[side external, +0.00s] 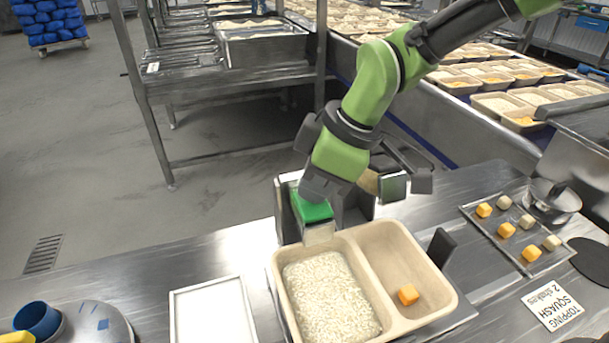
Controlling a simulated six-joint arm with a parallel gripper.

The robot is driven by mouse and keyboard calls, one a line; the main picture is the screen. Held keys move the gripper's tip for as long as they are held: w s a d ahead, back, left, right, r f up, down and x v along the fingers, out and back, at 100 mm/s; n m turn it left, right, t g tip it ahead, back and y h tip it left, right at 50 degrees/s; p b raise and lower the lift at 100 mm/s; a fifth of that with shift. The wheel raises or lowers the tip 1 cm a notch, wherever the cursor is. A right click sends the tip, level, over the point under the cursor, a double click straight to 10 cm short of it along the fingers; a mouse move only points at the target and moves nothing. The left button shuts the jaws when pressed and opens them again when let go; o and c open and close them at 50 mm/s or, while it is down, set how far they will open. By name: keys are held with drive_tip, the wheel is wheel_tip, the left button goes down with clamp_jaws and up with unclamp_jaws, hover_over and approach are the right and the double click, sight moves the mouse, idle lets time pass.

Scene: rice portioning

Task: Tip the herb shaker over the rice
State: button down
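The rice (326,292) fills the left compartment of a tan two-compartment tray (445,288). A small box-like thing with a green top (312,209) and a pale lower part is at the tray's back left edge, under my wrist; I cannot tell whether it is the herb shaker. My gripper (398,180) is behind and above the tray, turned to the right. A tan rounded piece and a grey-green block (393,187) show between its dark parts. I cannot tell whether the block is held. No herbs are discernible on the rice.
One orange cube (408,294) lies in the tray's right compartment. A metal tray (483,224) of orange and pale cubes is at the right, beside a metal cup (552,200) and a squash topping card (552,304). A white-topped plate (213,312) and blue cup (38,319) are left.

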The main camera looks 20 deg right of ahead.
drive_tip(key=shift+s+f, duration=0.35)
drive_tip(key=shift+f, duration=0.55)
drive_tip(key=shift+w+r, duration=0.35)
drive_tip(key=shift+r, duration=0.7)
drive_tip(key=shift+w+r, duration=0.3)
drive_tip(key=shift+r, duration=0.8)
drive_tip(key=shift+w+r, duration=0.35)
drive_tip(key=shift+r, duration=0.7)
wheel_tip(320, 180, up, 6)
drive_tip(key=shift+f, duration=3)
drive_tip(key=shift+f, duration=0.2)
